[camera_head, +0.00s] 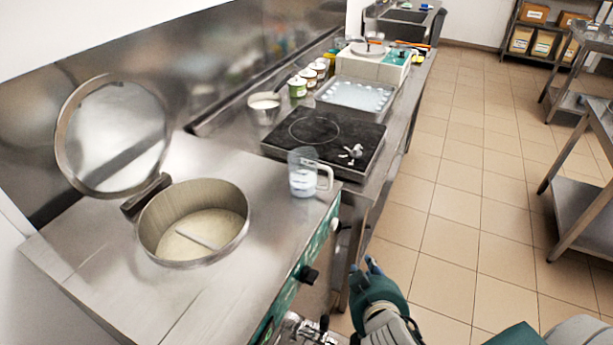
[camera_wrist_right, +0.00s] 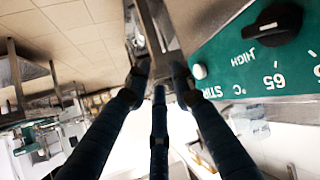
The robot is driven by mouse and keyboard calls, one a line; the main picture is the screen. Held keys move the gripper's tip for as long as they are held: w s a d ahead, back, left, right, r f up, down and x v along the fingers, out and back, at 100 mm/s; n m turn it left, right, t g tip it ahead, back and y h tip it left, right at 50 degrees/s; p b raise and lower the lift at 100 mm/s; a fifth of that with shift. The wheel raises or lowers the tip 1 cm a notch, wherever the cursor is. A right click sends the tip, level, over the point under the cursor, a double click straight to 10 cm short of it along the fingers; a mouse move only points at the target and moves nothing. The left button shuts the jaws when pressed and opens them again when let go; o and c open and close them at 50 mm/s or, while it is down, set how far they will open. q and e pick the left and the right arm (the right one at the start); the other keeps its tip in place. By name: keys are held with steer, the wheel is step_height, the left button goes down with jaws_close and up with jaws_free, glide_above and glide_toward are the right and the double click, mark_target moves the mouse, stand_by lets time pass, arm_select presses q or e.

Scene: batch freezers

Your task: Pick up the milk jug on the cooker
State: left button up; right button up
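The milk jug (camera_head: 303,178) is clear, with pale contents low inside and a handle on its right side. It stands upright on the steel cooker top (camera_head: 270,210), near its right edge, beside the open round pot (camera_head: 195,222). My right gripper (camera_head: 368,266) is below and to the right of the jug, off the cooker's front and apart from it. In the right wrist view, its dark fingers (camera_wrist_right: 160,72) are spread with nothing between them. A pale clear shape shows there on the right; I cannot tell whether it is the jug.
The cooker's green front panel (camera_wrist_right: 250,55) with knobs is close to my right gripper. The pot's round lid (camera_head: 113,137) stands open. A black hob (camera_head: 325,138) and a metal pot (camera_head: 264,110) are behind the jug.

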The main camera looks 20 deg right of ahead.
steer(key=w+r+t+h, duration=0.1)
steer(key=w+r+t, duration=0.3)
steer(key=r, duration=0.3)
steer(key=t+y+p, duration=0.1)
steer(key=t+p, duration=0.2)
steer(key=p, duration=0.3)
glide_toward(311, 176)
steer(key=w+d+f, duration=0.1)
steer(key=w+d, duration=0.5)
steer(key=d, duration=0.1)
steer(key=shift+w+f, duration=0.2)
steer(key=shift+f, duration=0.1)
steer(key=shift+s, duration=0.1)
steer(key=shift+c, duration=0.8)
steer(key=shift+r, duration=0.1)
jaws_close()
